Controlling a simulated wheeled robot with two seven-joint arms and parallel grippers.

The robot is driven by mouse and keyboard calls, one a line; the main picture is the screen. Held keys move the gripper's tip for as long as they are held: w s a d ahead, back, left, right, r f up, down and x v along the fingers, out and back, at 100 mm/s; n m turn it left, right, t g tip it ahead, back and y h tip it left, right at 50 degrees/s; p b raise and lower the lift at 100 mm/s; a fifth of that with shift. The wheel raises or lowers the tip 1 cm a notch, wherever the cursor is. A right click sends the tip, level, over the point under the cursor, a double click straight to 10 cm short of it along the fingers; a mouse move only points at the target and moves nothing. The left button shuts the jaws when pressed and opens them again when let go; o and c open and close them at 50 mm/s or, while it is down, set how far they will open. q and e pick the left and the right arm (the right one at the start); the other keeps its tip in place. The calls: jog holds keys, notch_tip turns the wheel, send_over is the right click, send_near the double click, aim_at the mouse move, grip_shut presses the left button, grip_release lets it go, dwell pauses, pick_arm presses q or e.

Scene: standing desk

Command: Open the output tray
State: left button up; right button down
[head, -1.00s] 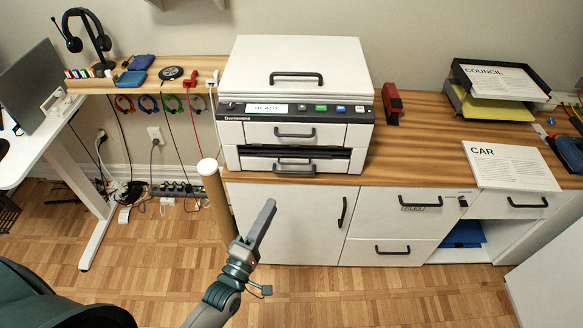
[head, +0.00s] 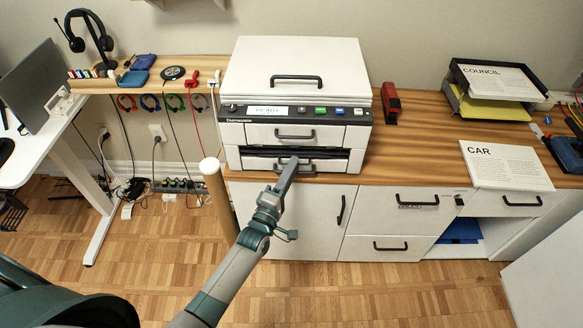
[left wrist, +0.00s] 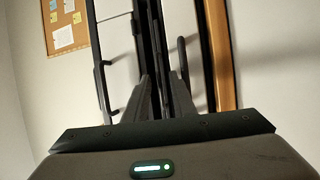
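The white printer (head: 297,85) stands on the wooden counter. Its front has an upper drawer (head: 262,134) with a dark handle. Below are a dark slot (head: 330,153) and a low white tray front (head: 258,164) with a dark handle (head: 306,168); the tray looks closed. My left gripper (head: 291,160) is at this tray front, its fingertips over part of the handle. In the left wrist view its two fingers (left wrist: 161,82) stand apart with a gap between them. A dark handle (left wrist: 183,50) lies close to the right finger; I cannot tell whether they touch. My right gripper is out of view.
A paper tray (head: 502,80) stands at the back right. The floor in front is clear.

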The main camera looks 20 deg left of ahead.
pick_arm(q)
jog(key=shift+w, duration=0.1)
grip_shut()
dwell(1.4)
